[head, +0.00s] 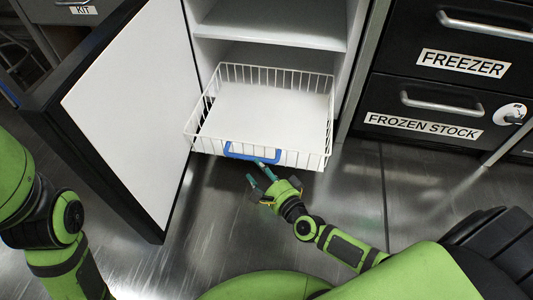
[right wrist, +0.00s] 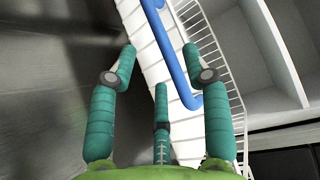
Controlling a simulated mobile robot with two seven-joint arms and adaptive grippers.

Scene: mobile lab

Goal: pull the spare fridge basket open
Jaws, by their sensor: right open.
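The spare fridge basket is a white wire basket (head: 325,122) with a flat pale bottom, and it looks empty. It sits low in the open white fridge and juts out past the shelf above. Its blue handle (head: 252,151) is on the front side. My right gripper (head: 262,172) is open just in front of and below the handle. In the right wrist view the blue handle (right wrist: 172,55) runs between the open fingers of the gripper (right wrist: 160,62), beside the white basket wires (right wrist: 215,60). I cannot tell whether the fingers touch it. My left gripper is out of view.
The fridge door (head: 125,110) stands wide open on the left. A white shelf (head: 270,25) is above the basket. Black drawers labelled FREEZER (head: 463,63) and FROZEN STOCK (head: 423,126) are on the right. The shiny metal floor (head: 345,200) before the basket is clear.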

